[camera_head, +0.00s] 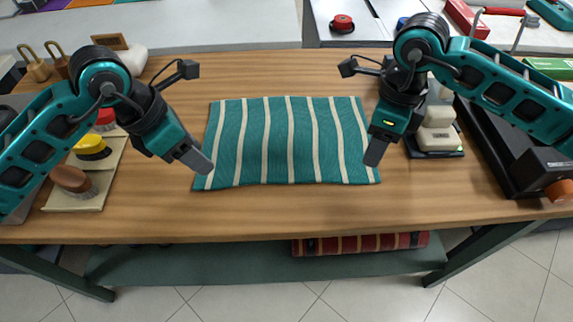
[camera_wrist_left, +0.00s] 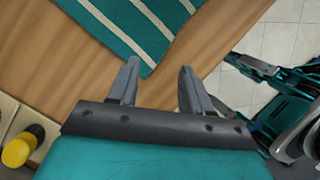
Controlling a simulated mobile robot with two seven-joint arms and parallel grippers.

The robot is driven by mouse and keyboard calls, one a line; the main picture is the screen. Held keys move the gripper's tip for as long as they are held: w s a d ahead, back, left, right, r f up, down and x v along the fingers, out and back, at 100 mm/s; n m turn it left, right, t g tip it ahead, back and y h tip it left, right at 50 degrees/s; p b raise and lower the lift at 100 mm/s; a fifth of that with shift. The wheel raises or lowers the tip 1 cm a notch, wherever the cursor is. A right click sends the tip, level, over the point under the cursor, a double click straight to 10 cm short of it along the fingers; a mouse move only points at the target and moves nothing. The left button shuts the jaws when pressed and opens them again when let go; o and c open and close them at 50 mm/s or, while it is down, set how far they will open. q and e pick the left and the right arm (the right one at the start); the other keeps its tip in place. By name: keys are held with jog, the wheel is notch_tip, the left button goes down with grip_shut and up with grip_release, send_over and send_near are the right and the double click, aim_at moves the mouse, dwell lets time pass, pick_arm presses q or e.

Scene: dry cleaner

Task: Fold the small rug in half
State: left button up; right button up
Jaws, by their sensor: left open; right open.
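The small rug (camera_head: 278,140) is teal with cream stripes and lies flat and spread out on the wooden table. It also shows at the top of the left wrist view (camera_wrist_left: 135,22). My left gripper (camera_head: 203,168) is above the table at the rug's near left corner. In the left wrist view its two fingers (camera_wrist_left: 157,82) are apart with nothing between them, and the rug's corner is just beyond the left finger. My right gripper (camera_head: 373,160) is at the rug's near right corner; its fingers overlap in the head view, and nothing shows in it.
On the left, a tray (camera_head: 88,205) holds brushes, one yellow (camera_head: 91,148) and one brown (camera_head: 73,180). On the right are cream blocks (camera_head: 438,138) and a black device (camera_head: 515,160). A rolled red striped rug (camera_head: 360,244) lies on the shelf below. The table (camera_head: 280,215) in front of the rug is clear.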

aim_at(204, 183)
pick_arm(q)
jog(key=shift+y, duration=0.5)
jog(key=f, duration=0.2)
jog(key=a+f, duration=0.1)
jog(key=f, duration=0.2)
jog(key=w+f, duration=0.1)
jog(key=f, duration=0.1)
jog(key=shift+a+f, duration=0.3)
pick_arm(e)
jog(key=shift+h, duration=0.4)
jog(key=f, duration=0.2)
jog(key=d+f, duration=0.1)
jog(key=f, duration=0.4)
jog(key=shift+w+d+f, duration=0.2)
jog(key=shift+w+f, duration=0.05)
jog(key=shift+w, duration=0.1)
pick_arm(q)
jog(key=shift+f, duration=0.15)
pick_arm(e)
jog(key=shift+f, duration=0.1)
pick_arm(q)
jog(key=shift+s+f, duration=0.1)
jog(key=shift+f, duration=0.1)
grip_shut()
pick_arm(e)
jog(key=shift+s, duration=0.1)
grip_shut()
pick_arm(q)
jog(key=shift+a+r, duration=0.1)
jog(key=shift+r, duration=0.05)
